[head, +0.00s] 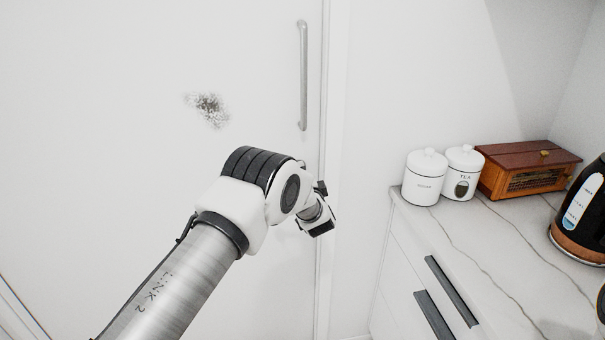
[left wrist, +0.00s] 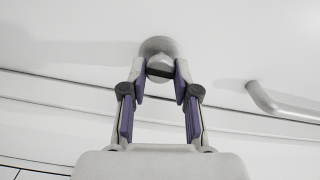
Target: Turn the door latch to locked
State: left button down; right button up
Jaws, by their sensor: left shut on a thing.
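The door latch (left wrist: 157,46) is a round silver plate with a small turn piece, set on the white door (head: 120,80). In the left wrist view my left gripper (left wrist: 162,72) has its purple-padded fingers on either side of the turn piece, shut on it. A dark bar shows across the piece between the fingertips. In the head view my left arm reaches to the door's right edge, and my arm hides the latch and fingertips. The latch's exact angle is hard to tell. My right gripper is in neither view.
A long silver door handle (head: 303,75) stands above my wrist; a handle also shows in the left wrist view (left wrist: 285,103). To the right, a marble counter (head: 470,235) bears white canisters (head: 425,178), a wooden box (head: 525,168) and a black kettle (head: 585,215).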

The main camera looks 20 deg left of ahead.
pick_arm(q)
jog(key=shift+a+r, duration=0.15)
jog(key=shift+r, duration=0.15)
jog(key=c, duration=0.9)
grip_release()
jog(key=shift+w, duration=0.1)
jog(key=shift+c, duration=0.2)
jog(key=shift+o, duration=0.4)
jog(key=shift+a+f, duration=0.2)
jog(key=shift+f, duration=0.05)
jog(key=v, duration=1.2)
jog(key=shift+f, duration=0.1)
